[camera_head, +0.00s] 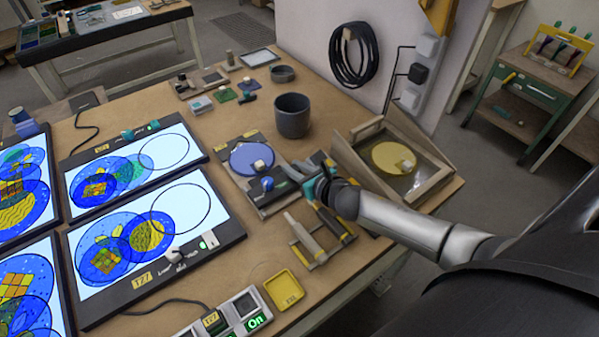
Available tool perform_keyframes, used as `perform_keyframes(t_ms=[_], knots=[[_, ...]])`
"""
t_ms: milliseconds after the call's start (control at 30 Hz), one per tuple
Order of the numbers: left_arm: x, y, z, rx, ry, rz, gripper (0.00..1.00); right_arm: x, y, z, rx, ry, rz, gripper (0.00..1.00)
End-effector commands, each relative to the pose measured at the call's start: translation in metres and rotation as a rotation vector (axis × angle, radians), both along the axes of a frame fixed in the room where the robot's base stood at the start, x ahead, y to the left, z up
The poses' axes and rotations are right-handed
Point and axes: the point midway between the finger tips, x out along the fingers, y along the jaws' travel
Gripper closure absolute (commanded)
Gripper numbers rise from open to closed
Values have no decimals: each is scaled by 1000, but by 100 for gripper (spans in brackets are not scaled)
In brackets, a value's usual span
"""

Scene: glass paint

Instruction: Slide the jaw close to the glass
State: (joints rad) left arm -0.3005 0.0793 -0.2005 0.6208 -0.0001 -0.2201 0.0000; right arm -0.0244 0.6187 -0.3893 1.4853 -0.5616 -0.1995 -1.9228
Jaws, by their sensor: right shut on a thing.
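A round blue glass (251,158) lies on a dark fixture board (231,171) near the middle of the table, with a small pale block on it. The jaw, a dark sliding piece (284,186) with a blue knob (267,183), sits on the same board below and right of the glass. A small gap seems to show between them. My right gripper (306,174) comes in from the right and is shut on the jaw at its right side. The fingertips and the grasped part are small and partly hidden. My left gripper is out of view.
A dark cup (292,115) stands behind the fixture. A wooden frame with a yellow disc (393,158) stands right of my gripper. A tool rack (322,242) and yellow tray (284,290) lie in front. Lit panels (141,242) fill the left.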

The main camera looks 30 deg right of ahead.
Motion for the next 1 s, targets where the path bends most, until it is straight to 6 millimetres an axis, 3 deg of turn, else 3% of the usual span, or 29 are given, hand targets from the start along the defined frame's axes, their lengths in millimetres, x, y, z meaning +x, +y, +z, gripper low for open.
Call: perform_keyframes(t_ms=[267, 300, 567, 867, 1000], knots=[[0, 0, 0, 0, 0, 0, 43, 0, 1, -1, 1, 1, 2, 100], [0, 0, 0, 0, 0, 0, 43, 0, 1, -1, 1, 1, 2, 74], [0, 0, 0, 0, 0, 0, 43, 0, 0, 0, 0, 1, 1, 45], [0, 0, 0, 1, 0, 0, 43, -1, 0, 0, -1, 1, 0, 45], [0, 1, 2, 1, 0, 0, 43, -11, -1, 4, -1, 2, 1, 45]])
